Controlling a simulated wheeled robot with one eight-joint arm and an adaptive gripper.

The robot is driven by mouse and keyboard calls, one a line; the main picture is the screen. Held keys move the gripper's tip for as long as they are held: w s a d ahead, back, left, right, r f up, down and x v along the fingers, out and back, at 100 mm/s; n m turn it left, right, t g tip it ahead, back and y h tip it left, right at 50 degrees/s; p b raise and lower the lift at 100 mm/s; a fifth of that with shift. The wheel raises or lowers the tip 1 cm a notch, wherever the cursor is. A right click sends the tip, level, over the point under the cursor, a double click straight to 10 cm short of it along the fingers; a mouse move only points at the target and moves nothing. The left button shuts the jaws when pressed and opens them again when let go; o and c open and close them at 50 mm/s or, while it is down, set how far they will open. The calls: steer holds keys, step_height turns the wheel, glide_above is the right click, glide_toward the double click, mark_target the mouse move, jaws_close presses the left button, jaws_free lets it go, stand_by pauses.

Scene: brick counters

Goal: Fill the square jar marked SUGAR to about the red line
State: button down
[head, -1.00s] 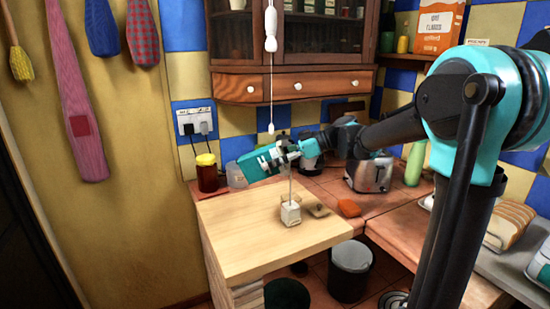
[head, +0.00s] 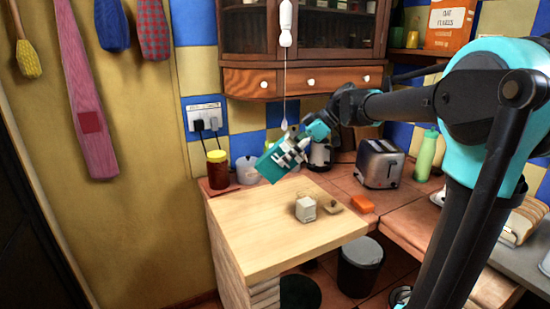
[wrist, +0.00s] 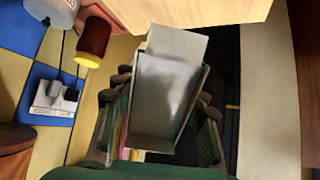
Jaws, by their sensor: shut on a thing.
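A small pale square jar (head: 305,210) stands on the light wooden counter top (head: 262,232). Its SUGAR marking, red line and fill level are too small to read. A pale lid with a knob (head: 332,204) lies just right of it. My gripper (head: 290,154) is shut on a teal carton (head: 270,169), held tilted in the air behind and to the left of the jar. In the wrist view the carton's open grey mouth (wrist: 168,95) shows between the fingers. No stream falls from it now.
A red jar with a yellow lid (head: 217,170) and a clear container (head: 246,170) stand behind the counter's left end. An orange block (head: 362,204), a toaster (head: 380,164) and a green bottle (head: 427,155) are to the right. A cord hangs behind the gripper.

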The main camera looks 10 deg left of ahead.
steer(key=r+h, duration=0.1)
steer(key=h, duration=0.2)
steer(key=shift+r, duration=0.15)
steer(key=shift+d+r+h, duration=0.1)
steer(key=shift+r+h, duration=0.15)
steer(key=shift+h, duration=0.7)
steer(key=shift+d+r+h, duration=0.1)
steer(key=shift+r+h, duration=0.15)
steer(key=shift+h, duration=0.7)
